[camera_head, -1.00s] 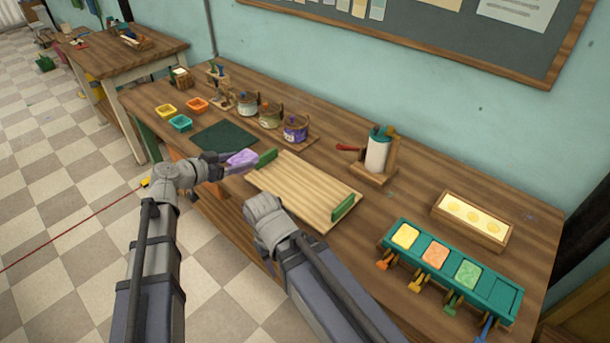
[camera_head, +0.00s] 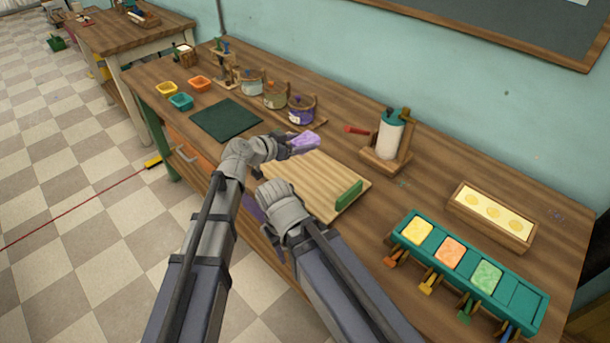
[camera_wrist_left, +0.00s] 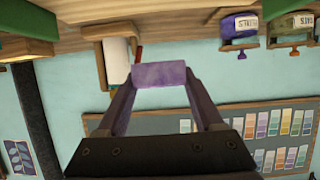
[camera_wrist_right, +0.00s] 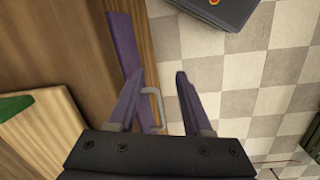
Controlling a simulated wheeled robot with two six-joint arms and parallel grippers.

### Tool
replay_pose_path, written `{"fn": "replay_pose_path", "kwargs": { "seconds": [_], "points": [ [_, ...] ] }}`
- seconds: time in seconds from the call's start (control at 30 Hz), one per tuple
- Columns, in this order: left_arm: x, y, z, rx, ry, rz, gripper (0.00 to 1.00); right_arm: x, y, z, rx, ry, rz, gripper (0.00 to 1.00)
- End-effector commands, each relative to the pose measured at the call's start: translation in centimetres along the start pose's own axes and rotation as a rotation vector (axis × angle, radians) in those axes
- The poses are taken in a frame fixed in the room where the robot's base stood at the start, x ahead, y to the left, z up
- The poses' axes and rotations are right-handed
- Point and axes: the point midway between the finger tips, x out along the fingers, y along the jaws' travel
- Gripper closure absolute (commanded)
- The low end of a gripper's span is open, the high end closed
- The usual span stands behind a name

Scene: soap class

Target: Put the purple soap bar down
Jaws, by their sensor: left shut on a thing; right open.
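The purple soap bar (camera_head: 304,142) is held in my left gripper (camera_head: 290,146), above the far left part of the pale wooden board. In the left wrist view the soap bar (camera_wrist_left: 159,74) sits between the two fingertips. The ribbed wooden board (camera_head: 315,190) lies on the table with a green end block (camera_head: 349,195) at its right; its left end is partly hidden by my left arm. My right gripper is hidden in the head view; in the right wrist view it (camera_wrist_right: 155,85) is open and empty near the table's front edge.
A green tray (camera_head: 419,238) holds yellow, orange and green bars and one empty slot at the right. A wooden box (camera_head: 492,217) with round yellow pieces stands behind it. A paper roll stand (camera_head: 389,140), several jars (camera_head: 301,110) and a dark green mat (camera_head: 226,119) are on the table.

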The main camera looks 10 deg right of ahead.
Motion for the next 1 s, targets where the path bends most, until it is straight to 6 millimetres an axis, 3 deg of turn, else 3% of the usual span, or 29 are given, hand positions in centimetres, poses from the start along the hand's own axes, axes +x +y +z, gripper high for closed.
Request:
{"fn": "replay_pose_path", "kwargs": {
  "seconds": [0.17, 0.53, 0.83, 1.0],
  "points": [
    [0.2, 0.0, 0.7, -0.001, 0.0, -0.001, 0.92, 0.7, -0.1, 0.0, 0.0, 0.0, 0.0, 0.5],
    [2.2, -0.1, 5.5, -0.001, 0.0, 0.0, 0.92, 6.0, -0.6, -0.3, -0.001, 0.0, 0.0, 0.5],
    [2.4, -0.1, 6.1, -0.001, 0.0, 0.0, 0.92, 6.5, -0.6, -0.4, -0.001, 0.0, 0.0, 0.5],
    [3.1, -0.1, 7.8, -0.001, 0.0, 0.0, 0.92, 8.4, -0.8, -0.5, -0.001, 0.0, 0.0, 0.5]
  ]
}}
